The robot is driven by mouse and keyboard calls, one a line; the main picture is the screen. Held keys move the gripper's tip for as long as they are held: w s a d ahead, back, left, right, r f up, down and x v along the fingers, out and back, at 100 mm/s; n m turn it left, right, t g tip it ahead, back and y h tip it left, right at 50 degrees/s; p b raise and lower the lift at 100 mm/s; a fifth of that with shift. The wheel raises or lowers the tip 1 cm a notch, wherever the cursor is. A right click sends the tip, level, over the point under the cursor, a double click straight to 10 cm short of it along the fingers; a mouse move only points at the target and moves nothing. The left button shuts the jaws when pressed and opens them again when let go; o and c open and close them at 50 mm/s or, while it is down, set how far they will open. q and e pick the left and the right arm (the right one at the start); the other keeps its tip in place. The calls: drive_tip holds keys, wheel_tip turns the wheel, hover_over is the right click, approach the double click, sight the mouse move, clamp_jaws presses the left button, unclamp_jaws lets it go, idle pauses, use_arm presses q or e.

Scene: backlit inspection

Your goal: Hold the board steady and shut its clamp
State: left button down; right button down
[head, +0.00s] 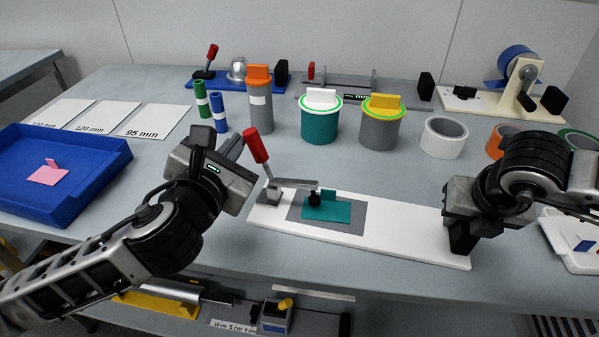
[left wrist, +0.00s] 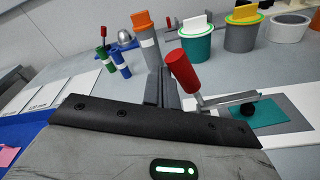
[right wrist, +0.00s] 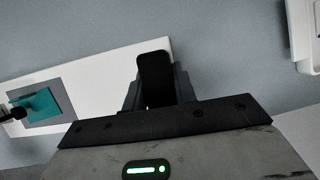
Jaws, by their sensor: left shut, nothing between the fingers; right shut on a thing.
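The white board (head: 410,236) lies on the table with a grey pad (head: 345,222) and a teal piece (head: 335,211) on it. Its clamp (head: 290,184) is at the left end, with a red handle (head: 256,146) standing up and tilted left. The clamp's bar runs low to the right, its black tip (head: 314,199) at the teal piece; I cannot tell whether it presses. My left gripper (head: 232,145) is shut and empty, just left of the red handle, which also shows in the left wrist view (left wrist: 182,72). My right gripper (head: 462,240) is shut on the board's right end.
A blue tray (head: 60,206) with a pink piece is at the left. Behind the board stand an orange-capped grey cylinder (head: 259,105), a teal canister (head: 319,125), a grey canister (head: 379,130) and tape rolls (head: 444,137). A white tray (head: 575,245) is at the right edge.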

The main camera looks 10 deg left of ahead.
use_arm(q)
drive_tip(key=shift+d+r, duration=0.35)
drive_tip(key=shift+d, duration=0.4)
use_arm(e)
drive_tip(key=shift+s+f, duration=0.1)
drive_tip(key=shift+f, duration=0.05)
use_arm(q)
drive_tip(key=shift+s+d, duration=0.1)
drive_tip(key=shift+r, duration=0.1)
wheel_tip(320, 180, up, 10)
idle(0.4)
use_arm(e)
drive_tip(key=c, duration=1)
unclamp_jaws()
drive_tip(key=shift+c, duration=0.2)
drive_tip(key=shift+r, duration=0.2)
